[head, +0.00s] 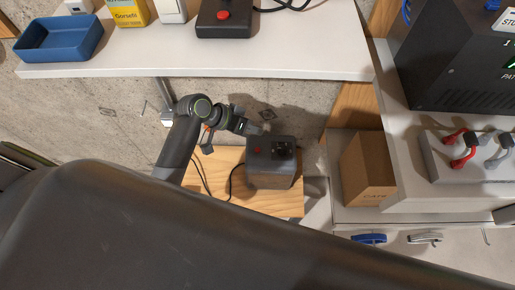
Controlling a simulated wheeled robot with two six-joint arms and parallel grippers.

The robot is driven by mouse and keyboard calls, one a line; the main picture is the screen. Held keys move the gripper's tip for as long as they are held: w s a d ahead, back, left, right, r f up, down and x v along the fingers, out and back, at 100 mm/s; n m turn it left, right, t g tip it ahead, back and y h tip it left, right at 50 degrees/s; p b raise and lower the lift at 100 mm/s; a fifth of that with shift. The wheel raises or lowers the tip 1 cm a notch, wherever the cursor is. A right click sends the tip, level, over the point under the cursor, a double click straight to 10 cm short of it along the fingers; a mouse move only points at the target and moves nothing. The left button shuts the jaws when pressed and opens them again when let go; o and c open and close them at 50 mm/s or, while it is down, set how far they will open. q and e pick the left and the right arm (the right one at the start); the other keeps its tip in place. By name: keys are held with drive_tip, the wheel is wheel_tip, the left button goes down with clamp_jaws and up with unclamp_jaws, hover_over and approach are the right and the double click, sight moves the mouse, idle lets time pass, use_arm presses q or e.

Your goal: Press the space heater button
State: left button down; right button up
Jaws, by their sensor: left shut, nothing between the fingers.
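The space heater (270,172) is a dark grey box with a dark grille on its top, standing on a small wooden stand (217,192). A small red button (258,150) shows on the left of its top. My left arm comes in from the left, and my left gripper (259,130) is shut and empty. Its tip is just behind the heater's top near the red button; I cannot tell whether it touches. My right gripper is not in view.
A white shelf (300,50) behind holds a blue tray (60,40), a yellow box (128,12) and a dark box with another red button (224,16). A cardboard box (366,168) sits right of the heater. Cables lie left of the heater.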

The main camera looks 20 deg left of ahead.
use_arm(q)
drive_tip(key=b, duration=0.7)
hover_over(258, 150)
drive_tip(key=a, duration=0.1)
drive_tip(key=f, duration=0.6)
drive_tip(key=shift+s+a, duration=0.15)
drive_tip(key=shift+s, duration=0.1)
drive_tip(key=shift+f+b, duration=0.55)
drive_tip(key=shift+f, duration=0.1)
drive_tip(key=shift+f+b, duration=0.35)
drive_tip(key=shift+f, duration=0.45)
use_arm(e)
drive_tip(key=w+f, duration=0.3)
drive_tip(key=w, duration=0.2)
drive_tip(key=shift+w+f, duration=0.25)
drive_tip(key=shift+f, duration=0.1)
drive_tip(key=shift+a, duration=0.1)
use_arm(q)
drive_tip(key=shift+f, duration=0.4)
